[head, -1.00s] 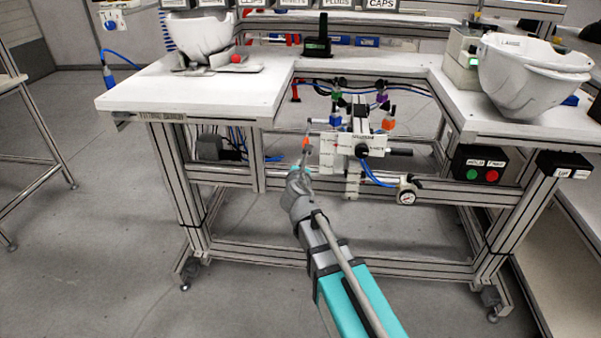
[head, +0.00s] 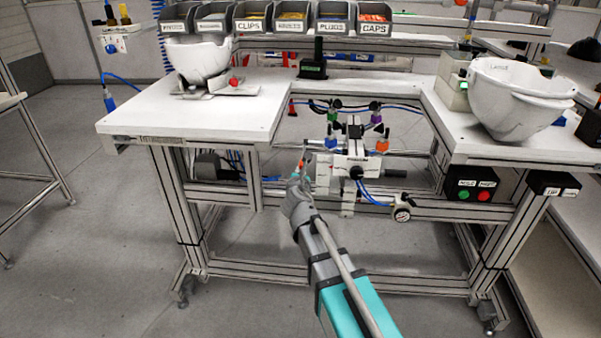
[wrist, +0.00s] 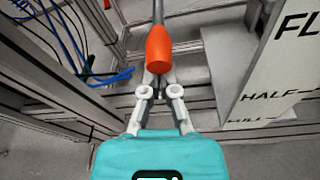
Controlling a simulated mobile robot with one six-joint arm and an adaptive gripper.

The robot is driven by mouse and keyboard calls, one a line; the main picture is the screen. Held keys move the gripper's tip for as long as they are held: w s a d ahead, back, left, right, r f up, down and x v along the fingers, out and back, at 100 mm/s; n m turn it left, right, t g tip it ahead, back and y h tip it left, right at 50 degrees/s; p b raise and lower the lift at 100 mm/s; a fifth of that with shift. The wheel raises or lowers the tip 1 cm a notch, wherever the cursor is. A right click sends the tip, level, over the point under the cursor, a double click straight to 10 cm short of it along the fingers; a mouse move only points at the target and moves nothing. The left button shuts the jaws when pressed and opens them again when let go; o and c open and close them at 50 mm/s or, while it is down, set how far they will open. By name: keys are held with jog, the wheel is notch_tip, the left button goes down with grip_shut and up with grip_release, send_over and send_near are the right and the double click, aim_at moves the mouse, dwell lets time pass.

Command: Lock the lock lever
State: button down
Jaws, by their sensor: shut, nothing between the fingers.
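The lock lever shows in the wrist view as a grey rod with an orange tip (wrist: 159,48), pointing toward my gripper. In the head view its small orange tip (head: 301,164) is at the left side of the white clamp fixture (head: 352,162). My gripper (wrist: 159,78) is shut and empty, its fingertips close together just below the orange tip in the wrist view. The tip overlaps the fingertips there, and I cannot tell whether they touch. In the head view my gripper (head: 297,178) is small, and its fingers are hard to make out.
A white plate marked "HALF" (wrist: 275,75) stands close on the right in the wrist view. Blue hoses (wrist: 105,78) hang at the left. The workbench (head: 190,105) has white helmet shells (head: 515,100) on both sides.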

jog(key=shift+s+r+p, duration=0.25)
jog(key=shift+r+p, duration=0.9)
jog(key=shift+f, duration=0.2)
notch_tip(320, 180, down, 4)
jog(key=b, duration=0.4)
jog(key=s+r+p, duration=0.3)
jog(key=s, duration=0.6)
jog(key=shift+s+a+r, duration=0.2)
jog(key=shift+a+r, duration=0.05)
jog(key=shift+r, duration=0.05)
jog(key=shift+d, duration=0.1)
